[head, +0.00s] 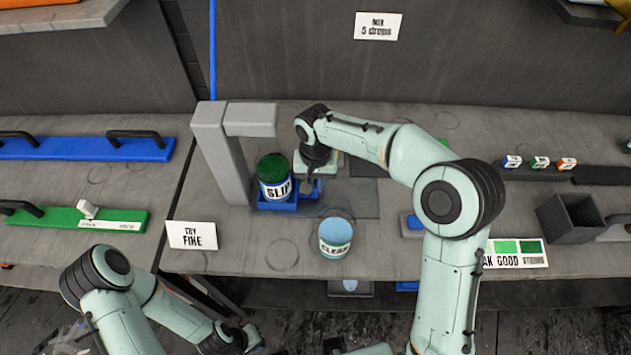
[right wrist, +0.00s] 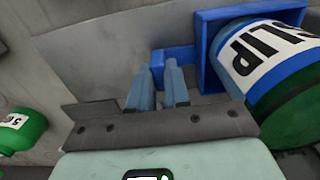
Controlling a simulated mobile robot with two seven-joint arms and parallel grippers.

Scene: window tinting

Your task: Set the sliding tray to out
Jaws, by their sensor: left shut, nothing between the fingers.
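The blue sliding tray (head: 285,206) sits under a grey arch-shaped stand (head: 215,135) on the bench. It carries a green-topped bottle labelled SLIP (head: 272,178), upright. In the right wrist view, the tray (right wrist: 208,75) has a blue handle (right wrist: 180,53) sticking out to the left. My right gripper (head: 312,172) is at the handle's end, beside the bottle. In the right wrist view, its two fingers (right wrist: 158,68) stand slightly apart with blue handle between them. My left gripper (head: 250,340) is low at the bottom of the head view, shut and empty, away from the tray.
A pale blue CLEAN container (head: 335,240) stands in front of the tray. A TRY FIKE-like card (head: 192,235) is at the bench's front left. A dark open box (head: 570,218) and small labelled blocks (head: 540,162) are at the right.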

